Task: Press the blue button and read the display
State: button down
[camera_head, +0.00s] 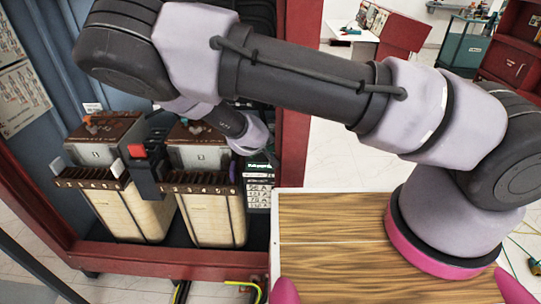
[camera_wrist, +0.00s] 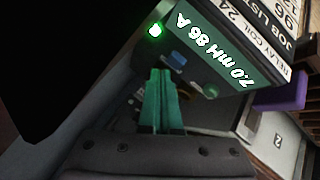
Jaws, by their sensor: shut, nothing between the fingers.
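In the wrist view, a dark device has a green display (camera_wrist: 212,50) with white text, turned nearly upside down, that seems to read "7.0 mH 86 A". A blue button (camera_wrist: 177,59) is on the dark face beside the display. A green lamp (camera_wrist: 155,30) glows near its upper corner. My gripper (camera_wrist: 161,74) has green fingers shut together and empty. Their tips appear just short of the blue button in the picture; contact cannot be told. In the head view, the display (camera_head: 258,167) is small, and my arm hides the button and fingers.
Below the display is a labelled panel (camera_head: 258,195). Two cream transformer units with brown tops (camera_head: 205,215) stand left of it inside a red-framed cabinet (camera_head: 293,125). A dull green round part (camera_wrist: 211,90) is on the device face. A purple part (camera_wrist: 282,97) juts out nearby.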

jog(key=shift+r, duration=0.2)
notch_tip(320, 180, up, 5)
jog(key=shift+f, duration=0.1)
dwell(0.6)
dwell(0.6)
